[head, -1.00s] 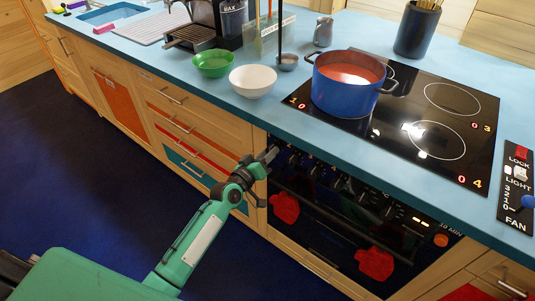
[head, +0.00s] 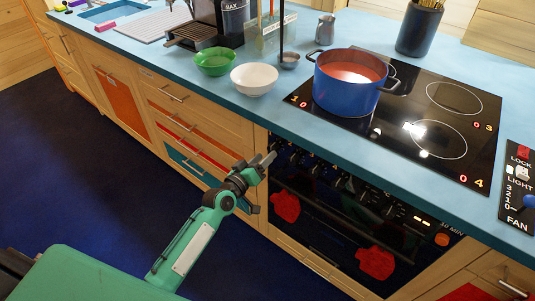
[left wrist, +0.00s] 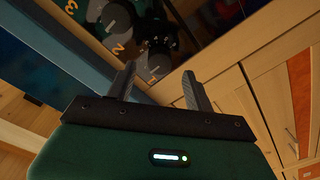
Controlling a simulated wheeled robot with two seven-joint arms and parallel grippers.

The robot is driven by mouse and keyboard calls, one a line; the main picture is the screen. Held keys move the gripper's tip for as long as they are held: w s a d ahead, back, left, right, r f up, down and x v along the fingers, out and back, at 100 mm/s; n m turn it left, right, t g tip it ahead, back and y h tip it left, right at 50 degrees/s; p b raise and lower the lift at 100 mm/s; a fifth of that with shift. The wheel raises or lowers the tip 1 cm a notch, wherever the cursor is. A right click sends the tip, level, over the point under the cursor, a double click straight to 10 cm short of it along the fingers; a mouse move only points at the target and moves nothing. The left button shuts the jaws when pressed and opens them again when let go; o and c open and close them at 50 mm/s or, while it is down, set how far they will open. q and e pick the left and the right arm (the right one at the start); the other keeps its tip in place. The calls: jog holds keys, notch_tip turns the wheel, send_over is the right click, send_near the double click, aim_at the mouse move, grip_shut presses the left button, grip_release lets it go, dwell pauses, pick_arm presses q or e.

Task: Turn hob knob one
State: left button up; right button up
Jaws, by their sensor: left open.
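My left gripper (head: 268,160) is open and empty, in front of the left end of the oven's knob row. It also shows in the left wrist view (left wrist: 159,75), with its two fingers apart. Hob knob one (left wrist: 158,45) is dark, above the orange digit 1 and beyond the gap between the fingers. I see no contact with it. A greyer knob (left wrist: 117,18) beside the digit 2 is to its left. The small, dark knobs make their exact angle hard to read. My right gripper is not in view.
A blue pot (head: 345,92) stands on the black hob (head: 400,145). The worktop (head: 290,122) overhangs the oven front (head: 325,215), where red mitts (head: 286,206) hang. A white bowl (head: 254,79) and a green bowl (head: 215,61) are on the worktop. The floor in front is clear.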

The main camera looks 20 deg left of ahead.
pick_arm(q)
jog(key=v, duration=1)
jog(key=shift+s, duration=0.3)
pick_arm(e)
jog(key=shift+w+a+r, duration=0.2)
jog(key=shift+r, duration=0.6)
pick_arm(q)
jog(key=shift+a, duration=0.1)
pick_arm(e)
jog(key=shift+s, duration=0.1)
